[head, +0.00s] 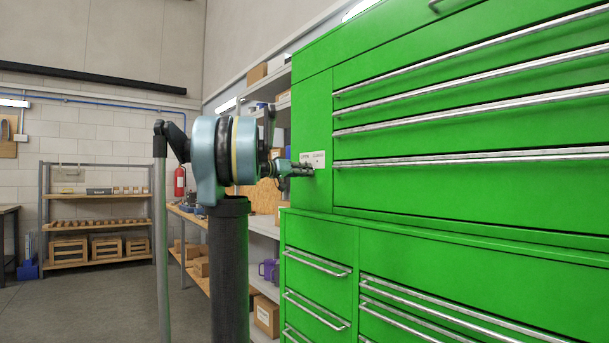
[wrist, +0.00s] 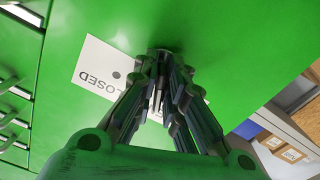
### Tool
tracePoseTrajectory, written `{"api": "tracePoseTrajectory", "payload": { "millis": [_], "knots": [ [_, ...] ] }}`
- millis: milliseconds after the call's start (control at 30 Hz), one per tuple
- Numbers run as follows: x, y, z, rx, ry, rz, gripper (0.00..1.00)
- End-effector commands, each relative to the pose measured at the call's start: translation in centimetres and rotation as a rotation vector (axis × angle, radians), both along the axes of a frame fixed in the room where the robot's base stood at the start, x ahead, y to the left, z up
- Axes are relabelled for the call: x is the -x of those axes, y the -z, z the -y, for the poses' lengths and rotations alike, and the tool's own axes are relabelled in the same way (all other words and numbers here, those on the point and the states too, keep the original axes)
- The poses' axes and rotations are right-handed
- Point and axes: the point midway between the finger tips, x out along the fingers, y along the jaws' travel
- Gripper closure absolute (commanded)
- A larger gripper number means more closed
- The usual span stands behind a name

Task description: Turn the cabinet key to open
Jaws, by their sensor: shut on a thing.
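The green cabinet (head: 440,210) fills the right of the head view. My gripper (head: 309,170) reaches its upper left panel, beside a small pale label (head: 313,155). In the wrist view, my gripper (wrist: 163,62) has its fingertips together at the panel, over the label (wrist: 92,66). The word CLOSED reads upside down on the label, next to a dark dot; the rest of the label is behind the fingers. The gripper is shut on the cabinet key, which the fingers hide almost wholly. I cannot tell the key's angle.
Drawers with long metal handles (head: 470,157) cover the cabinet front. Shelving with boxes (head: 268,314) stands beyond its left side. A wooden rack with crates (head: 104,247) and a red fire extinguisher (head: 180,182) are at the far wall. The floor (head: 90,300) at left is clear.

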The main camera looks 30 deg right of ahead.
Motion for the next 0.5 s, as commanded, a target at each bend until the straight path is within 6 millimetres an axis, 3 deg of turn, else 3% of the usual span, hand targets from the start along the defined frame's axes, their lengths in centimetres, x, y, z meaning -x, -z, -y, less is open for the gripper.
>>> {"api": "tracePoseTrajectory", "payload": {
  "millis": [500],
  "knots": [
    [-0.69,-0.07,-0.18,0.034,-0.012,-0.374,1.00]
  ]
}}
